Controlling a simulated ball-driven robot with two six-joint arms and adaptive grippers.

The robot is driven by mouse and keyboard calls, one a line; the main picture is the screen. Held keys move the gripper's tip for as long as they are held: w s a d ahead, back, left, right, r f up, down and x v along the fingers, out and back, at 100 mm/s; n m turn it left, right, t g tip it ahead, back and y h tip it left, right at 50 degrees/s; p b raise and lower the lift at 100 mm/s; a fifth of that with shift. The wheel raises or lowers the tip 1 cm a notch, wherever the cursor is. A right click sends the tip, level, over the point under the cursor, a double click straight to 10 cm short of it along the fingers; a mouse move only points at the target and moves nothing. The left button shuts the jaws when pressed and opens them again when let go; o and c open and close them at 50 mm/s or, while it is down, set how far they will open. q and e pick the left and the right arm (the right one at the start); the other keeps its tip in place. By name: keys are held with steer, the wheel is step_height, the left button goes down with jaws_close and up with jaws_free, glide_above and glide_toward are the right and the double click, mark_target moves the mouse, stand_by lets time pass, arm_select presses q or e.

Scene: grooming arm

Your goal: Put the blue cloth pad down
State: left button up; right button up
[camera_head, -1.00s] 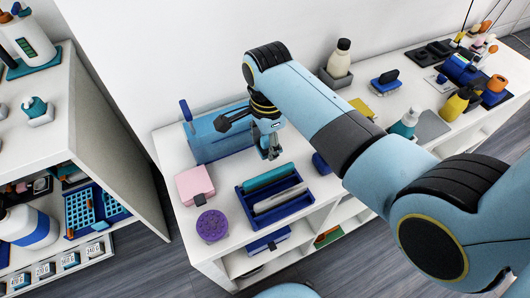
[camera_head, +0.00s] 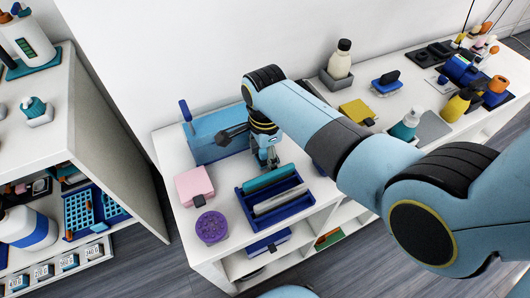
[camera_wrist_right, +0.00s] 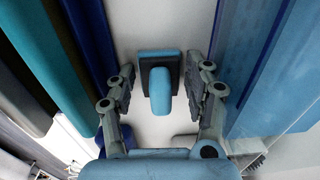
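The blue cloth pad appears to be the small block with a light-blue rounded top and dark base (camera_wrist_right: 160,88) in the right wrist view. It lies on the white surface between the two fingers of my right gripper (camera_wrist_right: 161,72). The fingers are apart, with a gap visible on each side of it. In the head view my right gripper (camera_head: 268,157) points down between the blue box and the blue tray; the pad cannot be made out there. My left gripper is not in view.
The blue tray (camera_head: 248,212) holding long items is close in front of the gripper, and the blue box (camera_head: 208,150) is behind it. A pink box (camera_head: 193,186) and purple disc (camera_head: 211,227) lie left. A yellow pad (camera_head: 357,111) and bottles stand right.

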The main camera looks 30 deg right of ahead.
step_height(320, 180, up, 12)
steer(key=shift+s+a+r+p, duration=0.1)
steer(key=shift+s+r+p, duration=0.05)
steer(key=shift+p, duration=0.7)
